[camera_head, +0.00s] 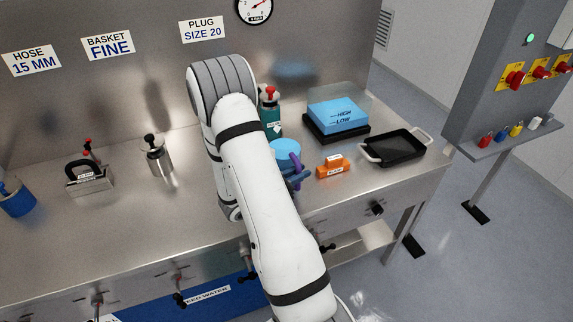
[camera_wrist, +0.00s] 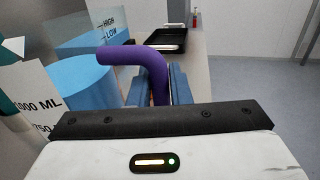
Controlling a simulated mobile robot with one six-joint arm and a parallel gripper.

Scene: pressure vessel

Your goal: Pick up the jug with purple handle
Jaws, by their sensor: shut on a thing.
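The jug (camera_head: 284,148) holds blue liquid and stands on the steel bench, partly hidden behind my arm in the head view. Its purple handle (camera_head: 295,163) faces right. In the wrist view the jug's blue contents (camera_wrist: 80,88) and volume marks show at the left, and the purple handle (camera_wrist: 135,55) arches to my gripper. My gripper (camera_wrist: 160,88) has its blue fingers on both sides of the handle's downward part and is shut on it. In the head view the blue fingers (camera_head: 297,177) show beside the handle. Whether the jug touches the bench is hidden.
An orange block (camera_head: 333,167) lies just right of the jug. A clear tank with blue liquid (camera_head: 337,115) and a black tray (camera_head: 397,147) stand behind and right. A green bottle (camera_head: 269,112) with a red top is close behind. A steel canister (camera_head: 158,158) stands left.

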